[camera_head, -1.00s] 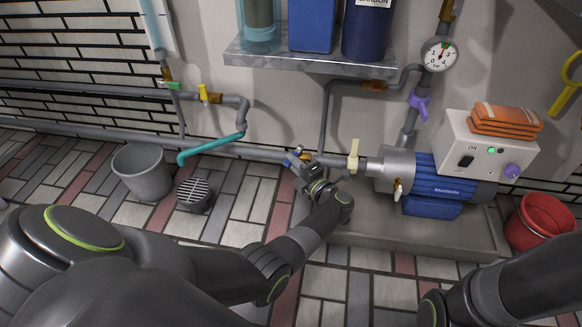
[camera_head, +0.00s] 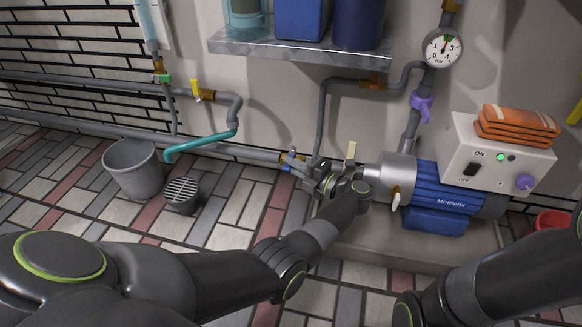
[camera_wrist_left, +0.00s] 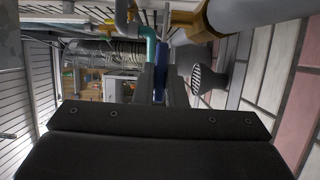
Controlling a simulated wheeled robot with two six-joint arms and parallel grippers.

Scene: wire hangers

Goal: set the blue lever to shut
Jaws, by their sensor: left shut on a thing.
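The blue lever (camera_head: 286,166) shows as a small blue patch on the grey pipe left of the pump, mostly hidden by my left gripper. In the left wrist view the blue lever (camera_wrist_left: 160,78) stands between the two fingers. My left gripper (camera_head: 297,163) is shut on it; the fingers also show in the wrist view (camera_wrist_left: 161,88). I cannot tell the lever's exact angle from here. My right arm comes in at the lower right, but its gripper is out of view.
A pale-handled valve (camera_head: 351,151) sits just right of my left gripper, before the blue pump (camera_head: 440,190). A yellow lever (camera_head: 196,90), a teal pipe (camera_head: 203,143), a grey bucket (camera_head: 134,168) and a floor drain (camera_head: 181,194) lie left. A shelf (camera_head: 300,48) is above.

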